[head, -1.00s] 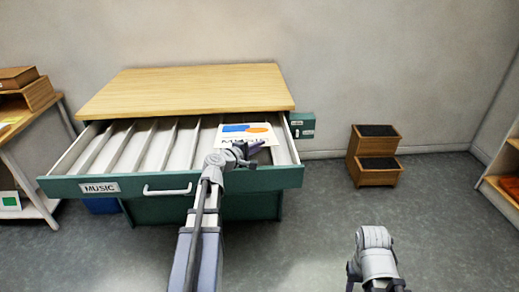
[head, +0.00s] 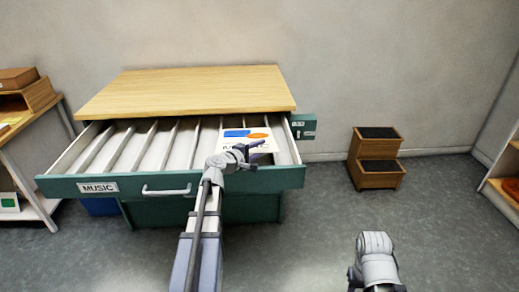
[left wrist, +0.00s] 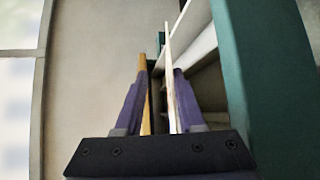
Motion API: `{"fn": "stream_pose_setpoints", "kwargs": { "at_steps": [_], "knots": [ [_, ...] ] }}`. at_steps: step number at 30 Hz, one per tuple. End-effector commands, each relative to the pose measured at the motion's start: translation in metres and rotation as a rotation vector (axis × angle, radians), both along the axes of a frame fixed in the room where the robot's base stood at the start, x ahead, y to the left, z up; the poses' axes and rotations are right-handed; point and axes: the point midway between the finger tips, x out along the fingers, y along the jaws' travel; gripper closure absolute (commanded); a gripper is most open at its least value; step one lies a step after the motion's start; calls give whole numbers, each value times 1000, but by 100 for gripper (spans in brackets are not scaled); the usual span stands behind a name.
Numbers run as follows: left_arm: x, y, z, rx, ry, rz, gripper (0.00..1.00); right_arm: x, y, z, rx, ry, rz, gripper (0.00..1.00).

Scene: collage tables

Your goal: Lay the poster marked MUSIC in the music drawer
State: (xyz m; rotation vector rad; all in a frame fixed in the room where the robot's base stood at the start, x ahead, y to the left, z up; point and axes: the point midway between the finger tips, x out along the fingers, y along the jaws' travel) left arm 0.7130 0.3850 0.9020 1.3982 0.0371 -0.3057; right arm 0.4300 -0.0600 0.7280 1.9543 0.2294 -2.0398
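The MUSIC poster (head: 247,133), white with blue and orange shapes, is at the right end of the open music drawer (head: 120,185). Its lettering is partly hidden behind my left gripper (head: 252,150). In the left wrist view the poster (left wrist: 170,75) shows edge-on as a thin white strip between the two purple fingers of my left gripper (left wrist: 158,95). It lies close to the right finger, with a gap to the left one, so the gripper is open around it. Whether the poster rests on the drawer floor is not clear.
The teal cabinet has a bare wooden top (head: 190,92). White dividers (head: 145,145) split the drawer into several slots. A small teal box (head: 303,126) sits at the cabinet's right side. A wooden step stool (head: 376,158) stands right, with open floor around it. Shelves stand at both edges.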

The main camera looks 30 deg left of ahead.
Motion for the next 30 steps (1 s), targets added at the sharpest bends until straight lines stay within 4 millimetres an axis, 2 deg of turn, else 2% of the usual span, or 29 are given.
{"fn": "stream_pose_setpoints", "kwargs": {
  "at_steps": [2,9,20,30],
  "knots": [
    [0,0,0,0,0,0,62,0,0,0,0,0,0,52],
    [0,0,0,0,0,0,37,0,0,0,0,0,0,52],
    [-5,-3,2,0,0,0,37,0,0,2,0,0,0,52],
    [-40,-25,14,0,0,0,37,0,0,14,0,0,0,52]
  ]
}}
